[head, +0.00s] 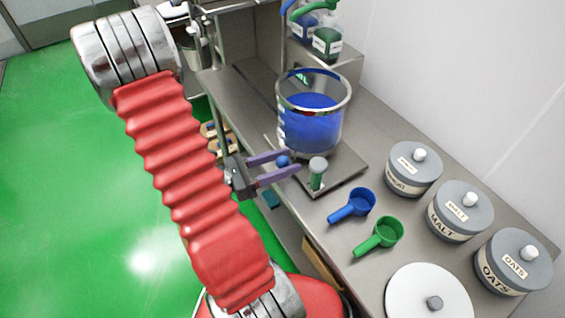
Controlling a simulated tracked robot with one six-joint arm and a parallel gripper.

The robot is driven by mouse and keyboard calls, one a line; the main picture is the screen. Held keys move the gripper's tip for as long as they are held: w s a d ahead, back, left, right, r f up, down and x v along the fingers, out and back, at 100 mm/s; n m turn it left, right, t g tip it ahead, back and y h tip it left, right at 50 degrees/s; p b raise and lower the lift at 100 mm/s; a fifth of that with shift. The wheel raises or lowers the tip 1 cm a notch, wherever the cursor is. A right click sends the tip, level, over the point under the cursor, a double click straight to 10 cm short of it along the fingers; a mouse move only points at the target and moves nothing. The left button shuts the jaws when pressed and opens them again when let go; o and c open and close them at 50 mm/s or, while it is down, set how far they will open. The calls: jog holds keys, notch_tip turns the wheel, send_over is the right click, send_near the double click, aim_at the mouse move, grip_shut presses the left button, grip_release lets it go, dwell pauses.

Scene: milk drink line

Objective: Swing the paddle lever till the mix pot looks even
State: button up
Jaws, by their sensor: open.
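The mix pot (312,130) is a clear vessel with a metal rim, standing on a flat metal base plate (345,178). Its contents look a fairly even deep blue from here. A small blue ball knob (283,161), seemingly the paddle lever's end, shows at the pot's lower left. My gripper (293,162) is open, with its purple fingers pointing right. The knob appears between the fingers; I cannot tell whether they touch it. The lever's shaft and the paddle are not clearly visible.
A green post with a pale top (317,174) stands close to the fingertips. A blue scoop (354,204) and a green scoop (381,236) lie on the bench to the right. Grey lidded jars (414,172) line the wall side. Bottles (327,42) stand behind the pot.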

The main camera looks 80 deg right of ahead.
jog(key=shift+w, duration=0.15)
jog(key=v, duration=1.3)
jog(key=shift+w+a, duration=0.2)
jog(key=shift+w, duration=0.05)
jog(key=shift+c, duration=0.4)
